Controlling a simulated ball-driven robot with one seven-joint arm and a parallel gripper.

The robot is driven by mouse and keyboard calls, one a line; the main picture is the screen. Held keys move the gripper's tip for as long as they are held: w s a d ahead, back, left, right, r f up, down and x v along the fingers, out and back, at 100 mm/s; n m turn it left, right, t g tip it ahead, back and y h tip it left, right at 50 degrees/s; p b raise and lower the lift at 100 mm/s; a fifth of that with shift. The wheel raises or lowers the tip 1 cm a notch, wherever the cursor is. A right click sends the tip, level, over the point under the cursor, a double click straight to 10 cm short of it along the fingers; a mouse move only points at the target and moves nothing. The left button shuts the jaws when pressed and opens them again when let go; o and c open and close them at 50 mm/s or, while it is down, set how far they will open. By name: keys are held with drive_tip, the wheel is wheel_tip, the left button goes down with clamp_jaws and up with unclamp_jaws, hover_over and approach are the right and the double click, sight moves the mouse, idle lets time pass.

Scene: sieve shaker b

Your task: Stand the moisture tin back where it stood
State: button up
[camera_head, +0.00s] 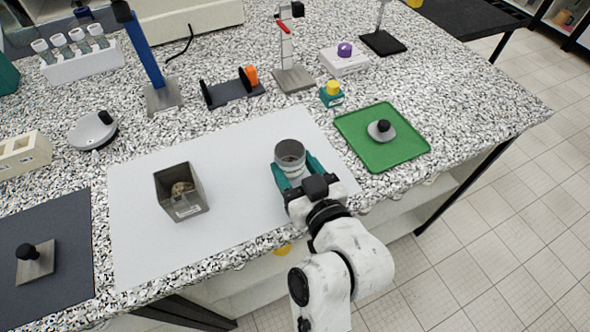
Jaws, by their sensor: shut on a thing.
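The moisture tin (290,153) is a grey metal cylinder, open at the top and upright, at the right side of the white mat (240,150). My gripper (294,173) has teal fingers that are shut on the tin from its near side. The tin's lower part is partly hidden by the fingers. I cannot tell whether its base touches the mat. No mark of its former place can be made out.
A grey square box (182,205) holding brown material stands on the mat's left. A green tray (365,152) with a black-knobbed lid (381,130) lies to the right. A dark mat (60,240) bears a knobbed square plate (35,262). Several instruments line the back. The mat's middle is clear.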

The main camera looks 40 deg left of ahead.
drive_tip(key=shift+f, duration=0.65)
drive_tip(key=shift+f, duration=0.1)
drive_tip(key=o, duration=1.2)
